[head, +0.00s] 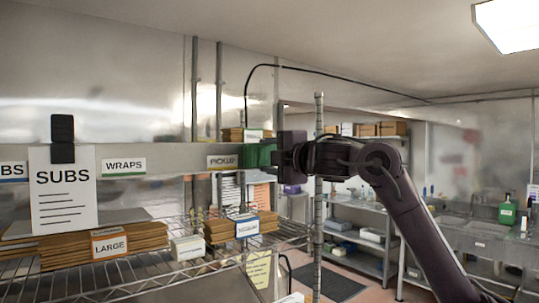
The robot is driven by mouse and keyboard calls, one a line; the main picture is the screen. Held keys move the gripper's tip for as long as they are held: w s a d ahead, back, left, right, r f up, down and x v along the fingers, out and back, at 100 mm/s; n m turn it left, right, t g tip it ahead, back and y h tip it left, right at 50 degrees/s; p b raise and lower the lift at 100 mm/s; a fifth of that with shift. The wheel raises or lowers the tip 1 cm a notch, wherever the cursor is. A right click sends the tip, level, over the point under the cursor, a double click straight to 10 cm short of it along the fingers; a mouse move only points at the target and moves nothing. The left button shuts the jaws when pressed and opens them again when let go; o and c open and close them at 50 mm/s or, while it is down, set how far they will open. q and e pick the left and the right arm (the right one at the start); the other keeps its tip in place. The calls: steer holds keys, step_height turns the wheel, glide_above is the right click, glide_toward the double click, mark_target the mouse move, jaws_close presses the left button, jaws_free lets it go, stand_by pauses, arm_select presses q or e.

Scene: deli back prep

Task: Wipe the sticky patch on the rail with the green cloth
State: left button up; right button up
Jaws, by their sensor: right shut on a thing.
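My right gripper (275,157) reaches in from the right and is shut on the green cloth (256,154). The cloth is bunched and hangs at the right part of the metal rail (170,157), just right of the PICKUP label (222,161). I cannot tell whether the cloth touches the rail. I make out no sticky patch on the rail; it may be hidden behind the cloth or gripper. My left gripper is not in view.
A SUBS sheet (64,190) hangs from a black clip (62,139) over the rail at left. Below, a wire shelf (130,277) holds stacked brown cardboard (135,240). An upright post (318,230) stands close to my right arm.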

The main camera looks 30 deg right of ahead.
steer(key=shift+f+b, duration=1)
steer(key=shift+f, duration=0.55)
steer(key=shift+r, duration=0.15)
step_height(320, 180, up, 6)
steer(key=p, duration=0.6)
steer(key=shift+f, duration=0.2)
steer(key=s+b, duration=0.2)
steer(key=s, duration=0.5)
steer(key=shift+d, duration=0.3)
